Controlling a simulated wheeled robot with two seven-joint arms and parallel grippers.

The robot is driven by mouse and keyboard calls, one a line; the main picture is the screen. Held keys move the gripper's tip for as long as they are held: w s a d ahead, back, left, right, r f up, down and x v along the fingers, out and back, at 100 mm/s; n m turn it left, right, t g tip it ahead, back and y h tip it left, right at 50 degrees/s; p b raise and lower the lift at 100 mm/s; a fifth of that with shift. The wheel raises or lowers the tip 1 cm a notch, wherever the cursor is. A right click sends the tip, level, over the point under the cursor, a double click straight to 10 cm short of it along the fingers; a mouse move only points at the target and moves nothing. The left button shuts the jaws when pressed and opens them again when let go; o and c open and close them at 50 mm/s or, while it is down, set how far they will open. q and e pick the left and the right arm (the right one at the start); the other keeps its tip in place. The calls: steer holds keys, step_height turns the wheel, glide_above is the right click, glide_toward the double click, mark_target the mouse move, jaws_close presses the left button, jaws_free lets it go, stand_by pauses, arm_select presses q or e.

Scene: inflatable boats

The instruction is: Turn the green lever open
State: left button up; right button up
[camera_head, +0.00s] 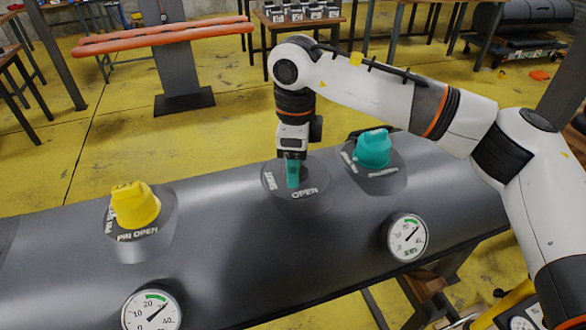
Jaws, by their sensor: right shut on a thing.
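The green lever (293,175) is a teal handle on a round dark plate (311,198) marked "OPEN", in the middle of the grey tube. My right gripper (292,160) comes down from above and is shut on this lever, hiding its upper part. A second teal knob (373,150) stands on another plate to the right, apart from the gripper. A yellow knob (135,205) sits on a plate marked "PIN OPEN" at the left. My left gripper is not in view.
The dark grey inflatable tube (235,245) runs across the front. Two round gauges, one at the right (407,237) and one at the lower left (151,310), sit on its near side. Behind are an orange-edged bench (165,38) and a wooden table (300,24) with small items. Yellow floor lies between.

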steer(key=shift+d+n+b, duration=0.2)
steer(key=shift+n+b, duration=0.25)
steer(key=shift+n, duration=0.75)
steer(key=shift+w+d+r+n+b, duration=0.1)
steer(key=shift+n+b, duration=0.1)
steer(key=shift+n, duration=0.4)
steer(key=shift+d+n+b, duration=0.1)
steer(key=shift+n+b, duration=0.05)
steer(key=shift+n, duration=0.45)
steer(key=o, duration=1)
step_height(320, 180, up, 12)
